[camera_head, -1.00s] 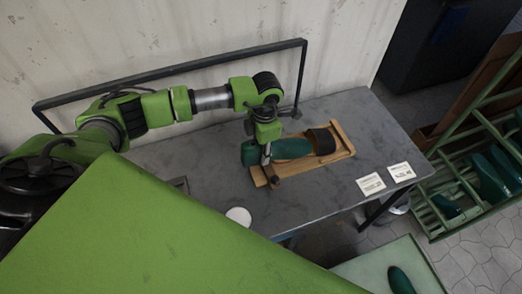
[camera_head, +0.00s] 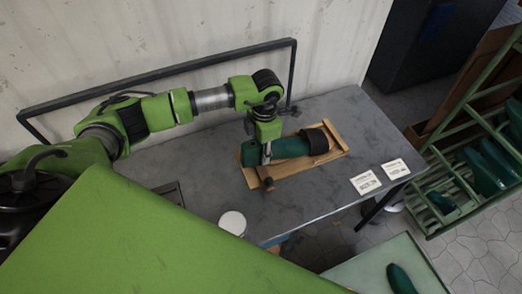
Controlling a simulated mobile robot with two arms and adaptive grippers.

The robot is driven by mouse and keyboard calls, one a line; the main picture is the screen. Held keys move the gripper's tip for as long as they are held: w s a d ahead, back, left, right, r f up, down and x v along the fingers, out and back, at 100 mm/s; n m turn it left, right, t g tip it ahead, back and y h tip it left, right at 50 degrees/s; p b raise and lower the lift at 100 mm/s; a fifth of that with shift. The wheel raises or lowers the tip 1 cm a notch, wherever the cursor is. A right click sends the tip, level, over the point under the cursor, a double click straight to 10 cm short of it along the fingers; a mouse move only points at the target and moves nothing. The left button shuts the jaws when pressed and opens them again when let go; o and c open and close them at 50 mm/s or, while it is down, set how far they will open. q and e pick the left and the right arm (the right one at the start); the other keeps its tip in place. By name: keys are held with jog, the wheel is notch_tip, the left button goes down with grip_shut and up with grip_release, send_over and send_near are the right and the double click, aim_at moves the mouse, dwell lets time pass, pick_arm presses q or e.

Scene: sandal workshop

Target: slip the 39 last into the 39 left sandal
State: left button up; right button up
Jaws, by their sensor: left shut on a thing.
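The green last (camera_head: 290,147) lies lengthwise in a wooden cradle (camera_head: 337,150) on the grey bench. A dark brown sandal strap (camera_head: 319,141) arches over its right end, and the last's front end is hidden at the strap. The sandal's sole is hard to make out beneath. My left gripper (camera_head: 266,157) comes down from above and is shut on the last near its left, heel end. The size marks cannot be read. My right gripper is not in view.
Two white cards (camera_head: 365,182) lie at the bench's (camera_head: 300,205) right front corner. A white round container (camera_head: 232,223) stands at the front edge. A green rack (camera_head: 447,185) holds more lasts at right. A pale tray (camera_head: 375,270) holds another green last (camera_head: 401,279).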

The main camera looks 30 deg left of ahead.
aim_at(286, 141)
pick_arm(q)
jog(key=shift+w+d, duration=0.15)
jog(key=shift+w+d+b, duration=0.75)
jog(key=shift+w+b, duration=0.05)
jog(key=shift+w, duration=0.1)
jog(key=shift+w+d+b, duration=0.8)
jog(key=shift+w+b, duration=0.05)
jog(key=shift+w+d+f, duration=0.1)
jog(key=shift+f, duration=0.05)
jog(key=shift+w+d+b, duration=0.2)
jog(key=shift+w+b, duration=0.05)
jog(key=shift+b, duration=0.2)
jog(key=shift+w+d+b, duration=0.55)
jog(key=shift+w, duration=0.05)
jog(key=shift+w+d+b, duration=0.2)
jog(key=shift+b, duration=0.1)
